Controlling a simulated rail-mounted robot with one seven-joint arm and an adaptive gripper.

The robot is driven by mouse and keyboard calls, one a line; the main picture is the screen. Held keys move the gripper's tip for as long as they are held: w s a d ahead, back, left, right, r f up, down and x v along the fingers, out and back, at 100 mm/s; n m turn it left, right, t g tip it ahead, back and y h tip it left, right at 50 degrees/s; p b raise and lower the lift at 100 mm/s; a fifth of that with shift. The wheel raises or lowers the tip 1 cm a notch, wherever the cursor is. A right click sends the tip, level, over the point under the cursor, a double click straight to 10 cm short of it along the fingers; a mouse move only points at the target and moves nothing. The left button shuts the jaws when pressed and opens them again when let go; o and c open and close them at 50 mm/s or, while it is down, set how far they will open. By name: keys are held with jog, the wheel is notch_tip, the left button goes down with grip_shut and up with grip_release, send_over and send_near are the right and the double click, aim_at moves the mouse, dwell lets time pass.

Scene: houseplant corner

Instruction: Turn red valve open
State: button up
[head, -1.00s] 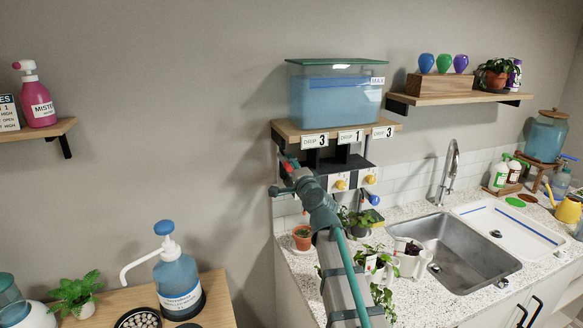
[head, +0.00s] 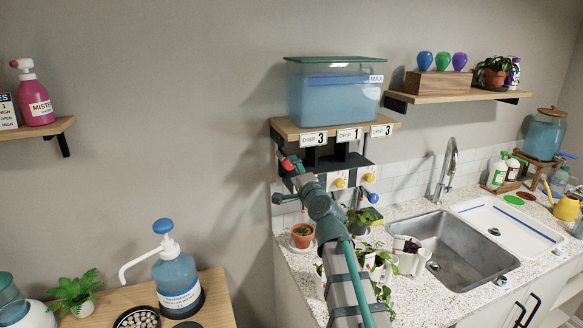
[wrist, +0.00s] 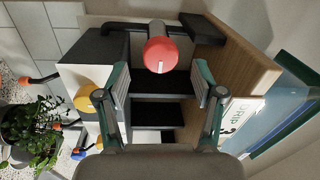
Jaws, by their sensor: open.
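The red valve knob (wrist: 160,54) is round with a small white mark at its lower edge in the wrist view. It also shows in the head view (head: 290,162), at the left end of the valve rack under the water tank, partly hidden by my arm. My gripper (wrist: 160,78) is open, with one finger on each side of the knob's line in the wrist view. The fingers appear apart from the knob, and nothing is between them. In the head view my arm hides the fingers.
A blue water tank (head: 335,92) stands on a wooden shelf above the valves, with drip labels (head: 349,134) on its edge. Yellow knobs (head: 340,182) and a blue knob (head: 373,197) sit to the right. Potted plants (head: 302,235) stand on the counter below.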

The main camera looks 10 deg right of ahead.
jog(key=s+d, duration=0.1)
jog(key=s, duration=0.6)
jog(key=shift+s+f, duration=0.25)
jog(key=shift+s, duration=0.05)
